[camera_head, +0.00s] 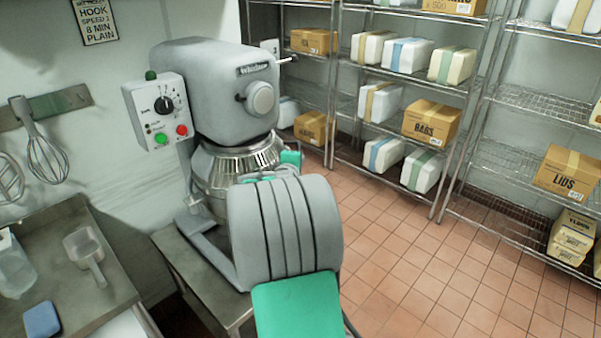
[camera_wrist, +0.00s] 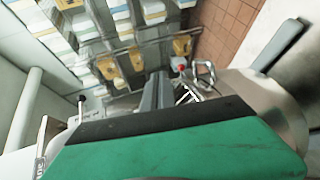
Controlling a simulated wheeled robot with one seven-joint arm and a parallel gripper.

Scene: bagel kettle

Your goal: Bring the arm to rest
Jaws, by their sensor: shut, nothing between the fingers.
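My gripper (camera_wrist: 160,80) shows in the wrist view as grey fingers beyond the green and black housing. They are shut and hold nothing. In the head view my grey and green arm reaches up from the bottom centre in front of the mixer (camera_head: 213,75). The gripper's fingers are hidden there behind the arm. The arm overlaps the mixer's metal bowl guard (camera_head: 222,165) in the picture; I cannot tell whether they touch.
The mixer stands on a steel table (camera_head: 185,255) against the wall. A counter (camera_head: 85,285) at left holds a scoop (camera_head: 84,250) and a blue sponge (camera_head: 41,319). Wire shelves with boxes (camera_head: 431,120) line the back and right. The tiled floor (camera_head: 420,265) at right is clear.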

